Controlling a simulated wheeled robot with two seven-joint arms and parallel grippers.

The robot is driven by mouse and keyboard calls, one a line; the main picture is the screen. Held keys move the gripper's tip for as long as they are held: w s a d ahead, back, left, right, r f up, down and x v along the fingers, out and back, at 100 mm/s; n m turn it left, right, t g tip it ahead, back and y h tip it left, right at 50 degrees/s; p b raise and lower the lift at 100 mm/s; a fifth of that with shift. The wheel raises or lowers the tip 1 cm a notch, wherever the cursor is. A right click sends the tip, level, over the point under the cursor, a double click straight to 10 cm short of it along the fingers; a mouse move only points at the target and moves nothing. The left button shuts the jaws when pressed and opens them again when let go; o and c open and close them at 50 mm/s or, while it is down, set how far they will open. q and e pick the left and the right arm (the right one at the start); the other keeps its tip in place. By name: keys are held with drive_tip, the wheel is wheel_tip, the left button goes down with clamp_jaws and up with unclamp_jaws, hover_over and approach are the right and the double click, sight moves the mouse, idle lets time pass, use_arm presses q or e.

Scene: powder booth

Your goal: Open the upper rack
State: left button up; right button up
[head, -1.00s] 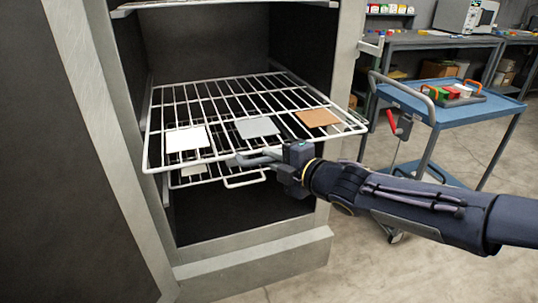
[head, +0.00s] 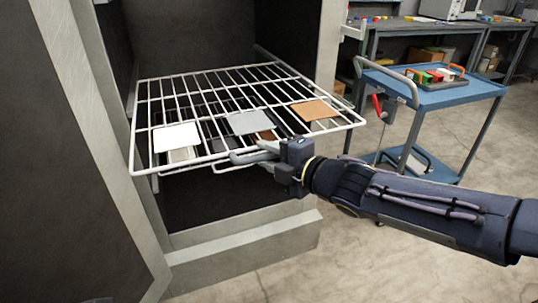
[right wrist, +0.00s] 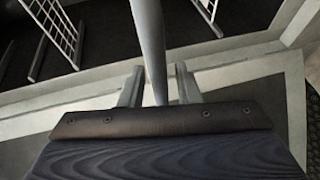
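The upper rack (head: 215,88), a white wire shelf, sticks far out of the booth's cabinet. It carries a white plate (head: 176,137), a grey plate (head: 248,122) and a copper-brown plate (head: 314,110). My right gripper (head: 250,153) is at the middle of the rack's front edge. In the right wrist view a thick pale bar runs between the two fingers (right wrist: 158,88), which look closed around it; it appears to be the rack's handle. The handle itself is mostly hidden in the head view. My left gripper is not in view.
A lower rack lies beneath, largely hidden. The cabinet's open door or side panel (head: 70,170) fills the left. A blue cart (head: 440,92) with a tray of coloured items stands at right, beside a grey workbench. The floor between is clear.

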drive_tip(key=shift+o, duration=0.4)
drive_tip(key=shift+s+r, duration=0.1)
drive_tip(key=shift+s+d+r+p, duration=0.15)
drive_tip(key=shift+s+d+p, duration=0.1)
drive_tip(key=shift+d+p, duration=0.1)
drive_tip(key=p+v, duration=0.2)
drive_tip(key=v, duration=0.3)
drive_tip(key=shift+s+d+r, duration=0.1)
drive_tip(key=shift+s+d, duration=0.05)
drive_tip(key=shift+s, duration=0.05)
drive_tip(key=shift+s+d+p, duration=0.4)
drive_tip(key=shift+s, duration=0.15)
